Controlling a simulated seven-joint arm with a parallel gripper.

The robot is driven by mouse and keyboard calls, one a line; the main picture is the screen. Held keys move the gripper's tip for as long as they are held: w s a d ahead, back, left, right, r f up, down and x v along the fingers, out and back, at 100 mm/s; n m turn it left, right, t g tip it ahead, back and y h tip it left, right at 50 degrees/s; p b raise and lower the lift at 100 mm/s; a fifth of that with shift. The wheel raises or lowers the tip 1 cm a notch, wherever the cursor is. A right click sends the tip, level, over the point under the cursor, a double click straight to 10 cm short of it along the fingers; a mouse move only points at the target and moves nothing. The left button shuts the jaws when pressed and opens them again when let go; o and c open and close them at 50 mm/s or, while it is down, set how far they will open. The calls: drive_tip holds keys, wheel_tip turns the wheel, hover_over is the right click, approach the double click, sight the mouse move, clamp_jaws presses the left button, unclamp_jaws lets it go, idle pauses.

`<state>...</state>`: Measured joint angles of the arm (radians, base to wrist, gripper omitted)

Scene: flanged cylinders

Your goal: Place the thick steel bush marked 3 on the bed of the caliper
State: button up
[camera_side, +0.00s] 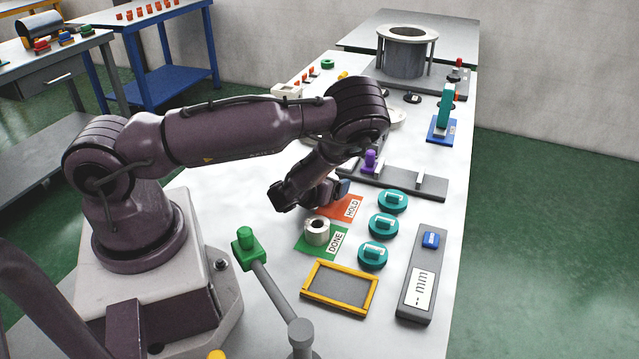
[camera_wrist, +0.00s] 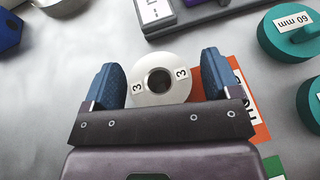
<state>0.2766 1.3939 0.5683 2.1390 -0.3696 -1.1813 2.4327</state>
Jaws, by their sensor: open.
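The thick steel bush marked 3 (camera_wrist: 174,94) is a pale ring with a dark centre hole and two "3" labels, seen end-on in the wrist view. My gripper (camera_wrist: 160,78) is open, with one blue finger on each side of the bush. A small gap shows on the right, and the left finger is very close to it. In the side view my gripper (camera_side: 335,190) is low by the orange HOLD mat, and I cannot make out this bush clearly there. The caliper (camera_side: 400,183) is a grey bar with a purple slider (camera_side: 370,161); it shows at the wrist view's top edge (camera_wrist: 222,12).
Another steel bush (camera_side: 317,233) stands on the green DONE mat (camera_side: 309,248). The orange HOLD mat (camera_side: 349,208) lies beside my gripper. Several teal gauge discs (camera_side: 383,225), a mm readout (camera_side: 421,276) and a yellow-framed tray (camera_side: 340,287) stand nearby. A green-knobbed lever (camera_side: 246,243) is in front.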

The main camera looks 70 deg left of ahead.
drive_tip(key=v, duration=1)
drive_tip(key=shift+s+d+r, duration=0.15)
drive_tip(key=shift+s+r, duration=0.05)
drive_tip(key=shift+s, duration=0.05)
drive_tip(key=shift+o, duration=0.5)
drive_tip(key=shift+s+d+r, duration=0.3)
drive_tip(key=shift+s+d, duration=0.05)
drive_tip(key=shift+s, duration=0.2)
